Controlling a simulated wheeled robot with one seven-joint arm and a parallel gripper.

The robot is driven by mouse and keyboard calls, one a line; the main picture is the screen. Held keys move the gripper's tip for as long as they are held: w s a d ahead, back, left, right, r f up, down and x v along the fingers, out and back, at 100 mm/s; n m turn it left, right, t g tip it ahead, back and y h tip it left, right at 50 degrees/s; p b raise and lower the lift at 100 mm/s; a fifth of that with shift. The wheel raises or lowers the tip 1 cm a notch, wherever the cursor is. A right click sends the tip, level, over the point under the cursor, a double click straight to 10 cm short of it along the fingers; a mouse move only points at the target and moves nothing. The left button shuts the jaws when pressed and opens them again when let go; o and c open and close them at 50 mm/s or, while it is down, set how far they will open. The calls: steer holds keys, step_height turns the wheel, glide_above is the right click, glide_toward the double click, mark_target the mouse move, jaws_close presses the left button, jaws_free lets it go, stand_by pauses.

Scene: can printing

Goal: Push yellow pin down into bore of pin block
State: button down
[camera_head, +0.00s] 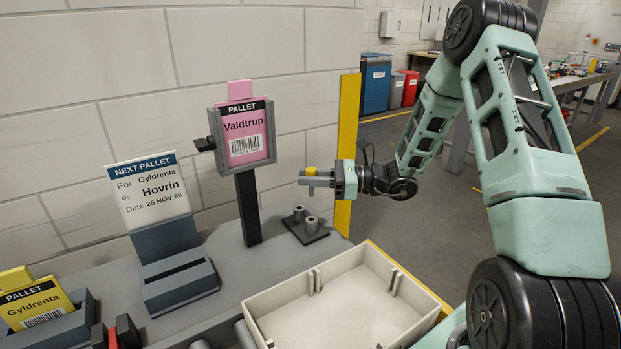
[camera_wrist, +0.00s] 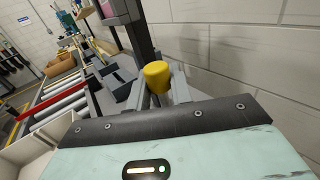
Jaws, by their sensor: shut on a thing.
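My gripper (camera_head: 313,180) is shut on the yellow pin (camera_head: 311,171), whose yellow top stands above the grey fingers. In the wrist view the yellow pin (camera_wrist: 157,77) sits between the two fingertips. The likely pin block (camera_head: 316,237) is a dark plate with two grey round posts, on the grey bench top near its back edge. My gripper is above the block with a clear gap in the picture.
A dark post (camera_head: 248,208) carries a frame with a pink Valdtrup card (camera_head: 246,134), left of my gripper. An empty cream tray (camera_head: 262,328) stands in front. A Gyldrenta order card (camera_head: 151,192) stands in a grey holder at left. The wall is close behind.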

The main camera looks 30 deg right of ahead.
mark_target(311, 196)
steer(key=shift+f+b, duration=1.9)
steer(key=shift+f, duration=1)
steer(key=shift+f+b, duration=1.1)
steer(key=shift+f, duration=1.4)
steer(key=c, duration=1.2)
jaws_free()
steer(key=shift+o, duration=0.2)
steer(key=shift+d, duration=0.1)
steer(key=b+v, duration=0.2)
steer(key=v, duration=1.5)
steer(key=shift+s, duration=0.15)
steer(key=shift+r, duration=0.15)
